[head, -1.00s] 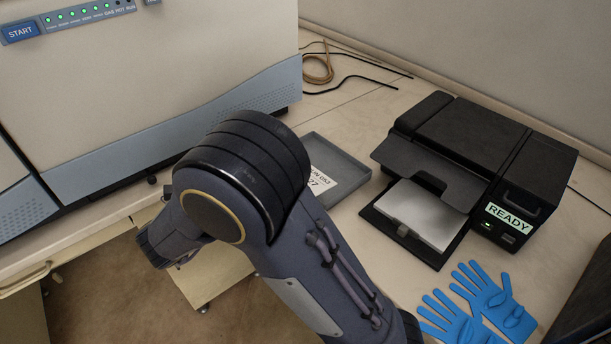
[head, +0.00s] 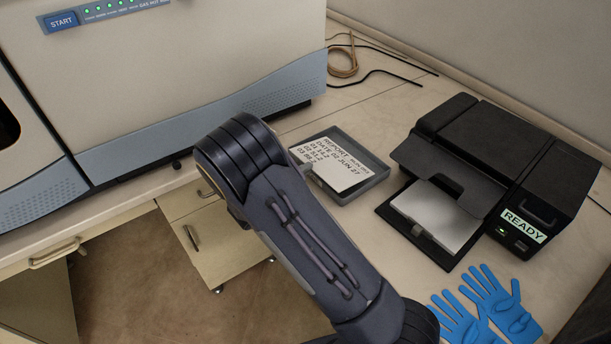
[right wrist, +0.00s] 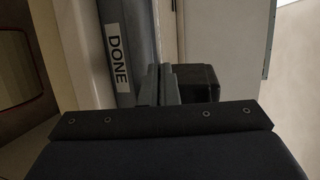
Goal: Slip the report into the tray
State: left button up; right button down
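The report (head: 338,164), a white printed sheet with its text readable, lies in the grey tray (head: 374,181) on the bench in the head view. It lies at a slant, with its left end close to the tray's left rim. Whether all of it rests on the tray floor I cannot tell. In the right wrist view a grey wall with a DONE label (right wrist: 117,62) stands just beyond my right gripper (right wrist: 165,118). My left gripper is not in view.
A black printer (head: 490,160) marked READY stands right of the tray, with blank paper (head: 436,215) on its output shelf. Blue gloves (head: 490,308) lie in front of it. The large spectrometer (head: 180,70) stands at the left. Cables (head: 345,62) lie behind the tray.

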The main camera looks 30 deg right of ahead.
jog(key=shift+w+d+f, duration=0.1)
jog(key=shift+d+f, duration=0.05)
jog(key=shift+f, duration=0.7)
jog(key=shift+w+d+f, duration=0.1)
jog(key=shift+d+f, duration=0.05)
jog(key=shift+f, duration=0.7)
jog(key=shift+s, duration=0.1)
jog(key=shift+f+b, duration=0.25)
jog(key=shift+b, duration=0.1)
jog(key=c, duration=1.7)
grip_release()
jog(key=shift+r, duration=0.1)
